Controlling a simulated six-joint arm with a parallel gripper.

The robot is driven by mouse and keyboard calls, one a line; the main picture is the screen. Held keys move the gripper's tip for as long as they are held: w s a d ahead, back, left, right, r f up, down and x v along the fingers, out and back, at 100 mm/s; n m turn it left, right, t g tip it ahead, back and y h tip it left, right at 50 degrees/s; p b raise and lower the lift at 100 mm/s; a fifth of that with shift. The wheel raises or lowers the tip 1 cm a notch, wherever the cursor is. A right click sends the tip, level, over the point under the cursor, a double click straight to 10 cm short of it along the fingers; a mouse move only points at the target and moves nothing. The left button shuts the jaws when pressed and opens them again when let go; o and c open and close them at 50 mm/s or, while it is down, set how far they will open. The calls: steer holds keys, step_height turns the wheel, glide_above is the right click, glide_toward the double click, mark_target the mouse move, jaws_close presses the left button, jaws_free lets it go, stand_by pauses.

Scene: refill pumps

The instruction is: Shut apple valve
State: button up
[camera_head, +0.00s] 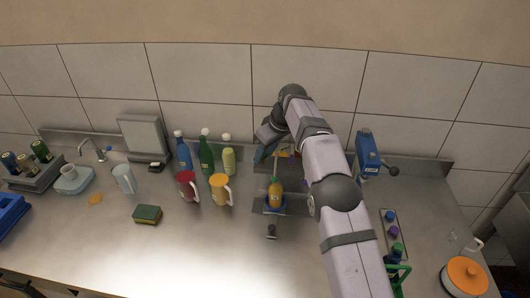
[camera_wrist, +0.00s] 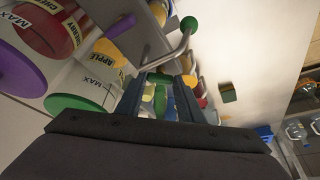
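The apple tank (camera_wrist: 95,75), with a yellow APPLE label, a MAX mark and a green end cap, is at the left of the wrist view. A bent metal valve lever with a green ball knob (camera_wrist: 188,24) rises just beyond my fingertips. My gripper (camera_wrist: 163,78) has its two dark blue fingers apart, with a gap between them. The lever crosses close in front of the tips; I cannot tell if they touch. In the head view my arm hides most of the tanks and the valve. An orange bottle with a green cap (camera_head: 275,193) stands in front of them.
The cherry tank (camera_wrist: 45,28) is beside the apple tank, near a purple rod (camera_wrist: 118,27). A red mug (camera_head: 187,187) and yellow mug (camera_head: 220,190) stand left of the orange bottle. A blue device (camera_head: 367,155) stands right of my arm. The front middle counter is clear.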

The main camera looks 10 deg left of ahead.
steer(key=shift+c, duration=0.7)
steer(key=shift+s+a+m+b, duration=0.1)
steer(key=shift+m+b, duration=0.45)
steer(key=shift+m, duration=0.15)
steer(key=m, duration=0.1)
steer(key=m+t+h, duration=0.1)
steer(key=m, duration=0.1)
steer(key=shift+s+a+r, duration=0.1)
steer(key=shift+a+r, duration=0.05)
steer(key=m+h+p, duration=0.1)
steer(key=m, duration=0.1)
steer(key=m+h+p, duration=0.1)
steer(key=m+p, duration=0.1)
steer(key=shift+a+r+t, duration=0.1)
steer(key=shift+a+t, duration=0.1)
steer(key=shift+t, duration=0.1)
steer(key=shift+m+h+p, duration=0.3)
steer(key=shift+m+p, duration=0.35)
steer(key=shift+m, duration=0.25)
steer(key=o, duration=1.1)
steer(key=shift+f, duration=0.2)
steer(key=shift+c, duration=0.2)
